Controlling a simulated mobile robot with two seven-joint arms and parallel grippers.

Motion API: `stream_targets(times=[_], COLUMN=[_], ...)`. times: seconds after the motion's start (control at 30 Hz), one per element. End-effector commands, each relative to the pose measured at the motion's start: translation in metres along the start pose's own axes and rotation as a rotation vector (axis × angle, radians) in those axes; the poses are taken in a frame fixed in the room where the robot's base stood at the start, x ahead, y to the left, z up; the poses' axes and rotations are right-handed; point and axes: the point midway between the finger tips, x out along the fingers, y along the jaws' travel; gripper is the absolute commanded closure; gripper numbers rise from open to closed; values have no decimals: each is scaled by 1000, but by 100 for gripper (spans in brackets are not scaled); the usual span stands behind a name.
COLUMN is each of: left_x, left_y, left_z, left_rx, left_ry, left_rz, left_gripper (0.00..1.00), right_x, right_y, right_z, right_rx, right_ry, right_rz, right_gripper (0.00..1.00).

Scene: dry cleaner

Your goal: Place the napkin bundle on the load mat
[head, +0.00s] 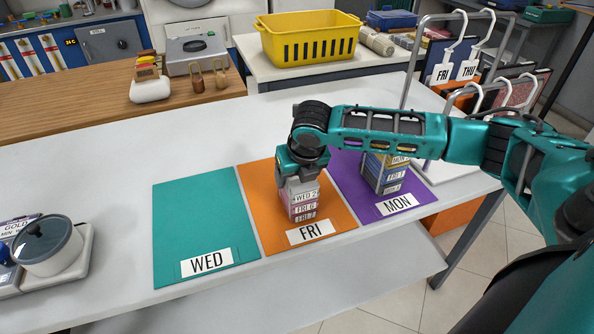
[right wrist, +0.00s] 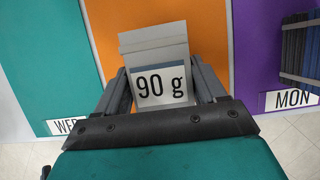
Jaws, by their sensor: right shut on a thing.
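My right gripper (head: 300,179) reaches down over the orange FRI mat (head: 258,195) and is shut on the top bundle of a small stack. The top bundle (head: 303,197) has a label that seems to read WED 2. FRI-labelled bundles (head: 303,212) lie under it. In the right wrist view the held bundle (right wrist: 152,48) is pale with a "90 g" label, between the two grey fingers (right wrist: 163,85). A teal WED mat (head: 198,222) is to the left, a purple MON mat (head: 350,165) to the right. No label names napkins or a load mat. My left gripper is out of view.
Another stack of bundles (head: 385,175) stands on the MON mat, close to my right forearm. A pot (head: 47,247) sits on a scale at the left edge. A metal rack with hanger tags (head: 468,70) stands behind right. The WED mat is bare.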

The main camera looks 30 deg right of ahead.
Motion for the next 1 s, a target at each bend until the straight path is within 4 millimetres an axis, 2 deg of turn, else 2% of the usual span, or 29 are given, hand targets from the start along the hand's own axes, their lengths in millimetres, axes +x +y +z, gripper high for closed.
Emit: stream_targets(times=[0.03,0.3,0.57,0.83,0.9,1.0], left_x=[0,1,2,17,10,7], left_y=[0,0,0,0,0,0], left_z=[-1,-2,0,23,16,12], left_rx=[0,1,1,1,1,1], left_ry=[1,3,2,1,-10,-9], left_rz=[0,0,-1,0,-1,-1], left_gripper=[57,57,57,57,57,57], right_x=[1,1,1,2,-28,-52], right_y=[0,0,0,0,0,3], right_z=[-1,0,0,0,4,-3], right_rx=[0,0,0,0,-1,-4], right_ry=[1,0,-1,-5,-6,-5], right_rz=[0,0,0,1,2,2], right_gripper=[29,4,4,4,4,4])
